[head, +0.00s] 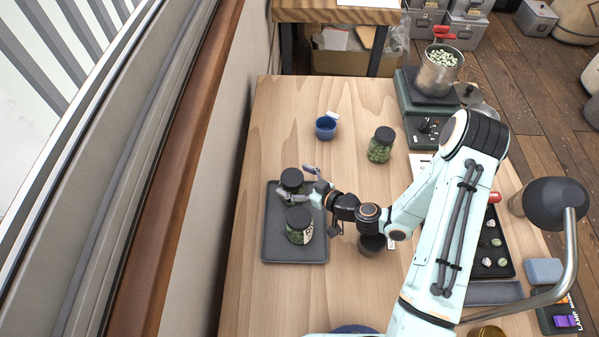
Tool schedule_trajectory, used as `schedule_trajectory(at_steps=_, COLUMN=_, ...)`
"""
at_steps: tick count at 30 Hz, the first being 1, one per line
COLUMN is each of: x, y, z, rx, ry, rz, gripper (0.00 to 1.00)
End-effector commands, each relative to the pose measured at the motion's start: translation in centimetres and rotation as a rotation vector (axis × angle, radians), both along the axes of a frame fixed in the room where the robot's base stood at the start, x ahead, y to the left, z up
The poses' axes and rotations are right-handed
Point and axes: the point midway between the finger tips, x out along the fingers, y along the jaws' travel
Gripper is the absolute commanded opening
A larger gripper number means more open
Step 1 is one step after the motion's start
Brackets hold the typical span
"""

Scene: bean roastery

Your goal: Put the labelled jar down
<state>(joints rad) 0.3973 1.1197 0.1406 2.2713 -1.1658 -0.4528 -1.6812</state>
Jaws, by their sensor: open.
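A dark tray (281,256) lies on the left of the wooden table. Two jars of green beans with black lids stand upright on it. The front jar (297,232) shows a pale label with dark marks on its right side. The rear jar (291,180) is partly hidden by my gripper, and I see no label on it. My gripper (298,184) is open, with its fingers at either side of the rear jar; I cannot tell whether they touch it. A third black-lidded jar of green beans (380,149) stands on bare table at the back, with no label visible.
A small blue cup (325,128) stands behind the tray. A scale (427,98) with a metal pot of beans (439,70) is at the back right. A dark sample tray (507,258) and a lamp (552,210) are on the right.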

Motion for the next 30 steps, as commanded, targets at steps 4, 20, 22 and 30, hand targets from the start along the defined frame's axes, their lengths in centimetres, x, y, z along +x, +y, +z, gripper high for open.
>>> schedule_trajectory(at_steps=4, x=-1.8, y=-2.3, z=1.0, rx=0.001, ry=0.004, rz=-0.008, gripper=0.81)
schedule_trajectory(at_steps=20, x=-2.6, y=-3.0, z=8.3, rx=0.0, ry=-0.003, rz=-0.002, gripper=0.81)
schedule_trajectory(at_steps=22, x=-2.6, y=-3.0, z=8.5, rx=0.0, ry=-0.001, rz=-0.002, gripper=0.81)
schedule_trajectory(at_steps=30, x=-4.7, y=-1.5, z=9.3, rx=-0.052, ry=0.087, rz=0.119, gripper=0.81)
